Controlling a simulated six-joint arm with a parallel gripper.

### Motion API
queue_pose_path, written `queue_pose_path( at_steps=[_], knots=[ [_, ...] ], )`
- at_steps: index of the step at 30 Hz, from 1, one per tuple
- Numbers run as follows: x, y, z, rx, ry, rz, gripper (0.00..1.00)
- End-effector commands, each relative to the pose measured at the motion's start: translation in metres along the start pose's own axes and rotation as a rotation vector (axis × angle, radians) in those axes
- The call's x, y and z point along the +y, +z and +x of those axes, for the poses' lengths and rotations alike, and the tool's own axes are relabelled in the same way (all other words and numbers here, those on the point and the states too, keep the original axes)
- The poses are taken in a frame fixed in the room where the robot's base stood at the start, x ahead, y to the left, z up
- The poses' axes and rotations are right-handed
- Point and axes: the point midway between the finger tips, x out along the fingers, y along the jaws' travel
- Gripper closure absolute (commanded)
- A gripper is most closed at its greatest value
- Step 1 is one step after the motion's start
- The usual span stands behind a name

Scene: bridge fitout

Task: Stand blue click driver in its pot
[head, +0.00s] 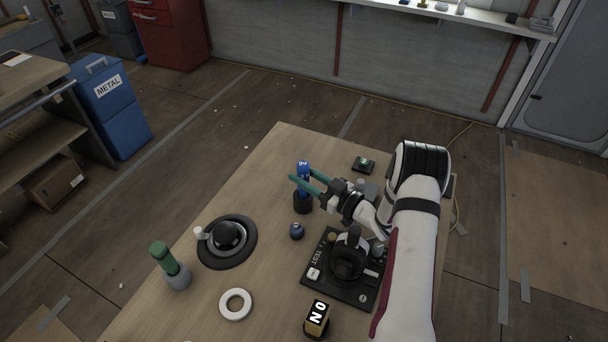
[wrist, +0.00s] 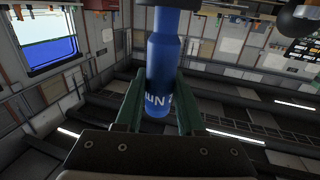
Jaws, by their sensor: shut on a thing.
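The blue click driver (head: 303,168) is upright between the green fingers of my gripper (head: 306,184). In the wrist view the driver (wrist: 161,62) runs between the two fingers (wrist: 158,106), which are shut on it, and pale lettering shows on it. A dark pot (head: 303,205) stands on the table directly beneath the driver. The driver's lower end meets the pot's mouth in the head view; I cannot tell how deep it sits, or whether it is just above.
A green driver (head: 160,251) leans in a grey pot (head: 178,278) at the left. A black round base (head: 216,257), white ring (head: 236,304), small dark-blue knob (head: 297,231), TEST panel (head: 318,288) and lettered block (head: 316,318) occupy the table (head: 264,178). Its far-left part is clear.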

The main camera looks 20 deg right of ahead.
Motion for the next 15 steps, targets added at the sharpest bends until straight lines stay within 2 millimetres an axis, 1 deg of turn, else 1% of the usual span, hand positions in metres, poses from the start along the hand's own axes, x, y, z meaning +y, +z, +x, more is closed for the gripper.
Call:
queue_pose_path(
  at_steps=[2,3,8,9,15],
  knots=[
    [0.0001,-0.0003,0.0001,0.000,0.000,-0.001,1.00],
    [0.0001,-0.0003,0.0001,0.000,0.000,-0.001,0.60],
    [0.0000,-0.0002,0.0001,0.000,0.000,-0.001,0.32],
    [0.0000,-0.0002,0.0000,0.000,0.000,0.000,0.27],
    [0.0000,-0.0001,0.0000,0.000,0.000,0.000,0.27]
  ],
)
